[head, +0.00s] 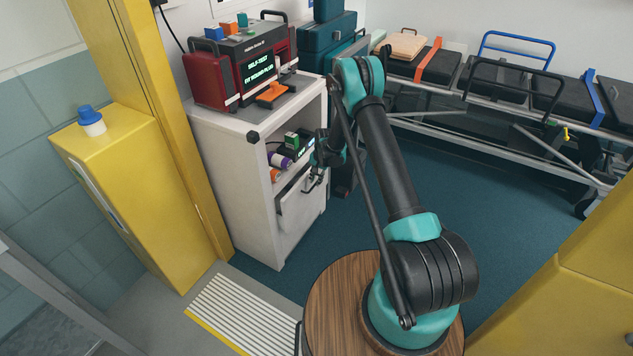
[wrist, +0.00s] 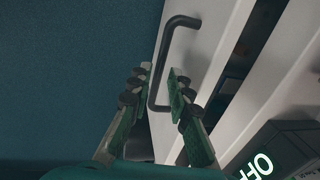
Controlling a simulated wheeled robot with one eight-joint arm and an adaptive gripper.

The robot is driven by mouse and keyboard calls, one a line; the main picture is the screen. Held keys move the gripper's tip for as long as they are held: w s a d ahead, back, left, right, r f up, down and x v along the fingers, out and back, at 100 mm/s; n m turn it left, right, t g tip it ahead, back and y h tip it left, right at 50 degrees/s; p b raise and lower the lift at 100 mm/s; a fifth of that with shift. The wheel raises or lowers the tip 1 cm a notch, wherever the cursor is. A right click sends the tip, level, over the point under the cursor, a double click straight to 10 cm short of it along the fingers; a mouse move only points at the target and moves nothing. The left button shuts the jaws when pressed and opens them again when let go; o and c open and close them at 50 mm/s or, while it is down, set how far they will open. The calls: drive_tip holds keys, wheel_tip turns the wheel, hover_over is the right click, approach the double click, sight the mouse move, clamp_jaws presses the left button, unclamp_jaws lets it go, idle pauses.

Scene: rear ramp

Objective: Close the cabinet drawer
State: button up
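The white cabinet (head: 235,185) stands left of my arm in the head view. Its drawer (head: 297,212) is low on the open front, and its front panel seems to stand out a little, with a dark gap above it. In the wrist view the pale drawer front (wrist: 213,38) carries a dark bent bar handle (wrist: 165,45). My gripper (wrist: 158,75) is open, with one fingertip on each side of the handle bar and visible gaps to it. In the head view my gripper (head: 316,182) is small beside the drawer front, and its fingers are hard to make out.
The shelf above the drawer holds bottles and a dark boxed device (head: 299,140). A red and black monitor unit (head: 240,70) sits on top. A yellow post (head: 170,130) and yellow box (head: 115,170) stand left. Stretchers (head: 490,85) line the back. Blue floor (head: 345,230) is clear.

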drive_tip(key=shift+a+f, duration=0.1)
drive_tip(key=shift+f, duration=0.45)
clamp_jaws()
